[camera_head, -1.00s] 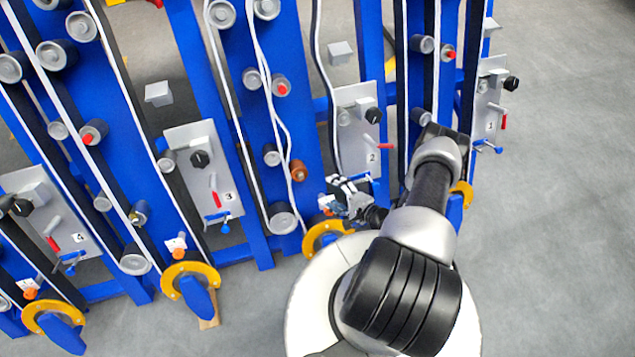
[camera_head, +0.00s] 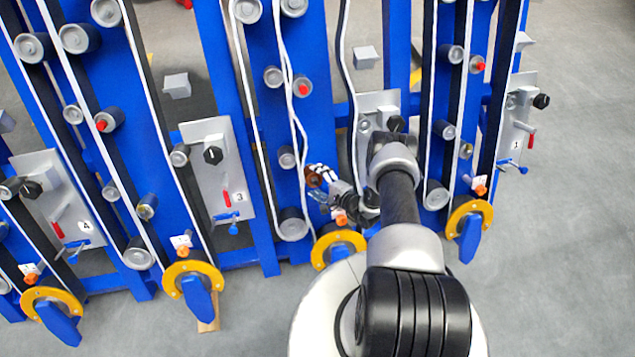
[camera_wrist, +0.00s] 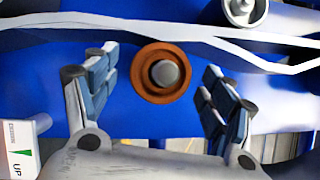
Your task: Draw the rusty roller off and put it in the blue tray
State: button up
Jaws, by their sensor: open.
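The rusty roller (camera_wrist: 139,75) is a brown-orange ring around a grey round centre, on a blue panel. In the wrist view it sits between the open fingers of my gripper (camera_wrist: 158,88), a little toward the far side, with a gap to each finger. In the head view the rusty roller (camera_head: 312,180) is partly covered by my gripper (camera_head: 325,185), beside the white belt. I cannot tell how far the fingertips are from the panel. The blue tray is not recognisable in either view.
A white belt (camera_wrist: 230,50) runs past the roller, with a grey roller (camera_wrist: 245,10) beyond it. A white box marked UP (camera_wrist: 18,145) is at the left of the wrist view. A yellow ring (camera_head: 338,238) lies below my gripper. Open grey floor (camera_head: 565,240) is at the right.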

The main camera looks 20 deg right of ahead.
jog(key=shift+w, duration=0.1)
jog(key=shift+c, duration=0.5)
jog(key=c, duration=1.5)
jog(key=shift+r, duration=0.1)
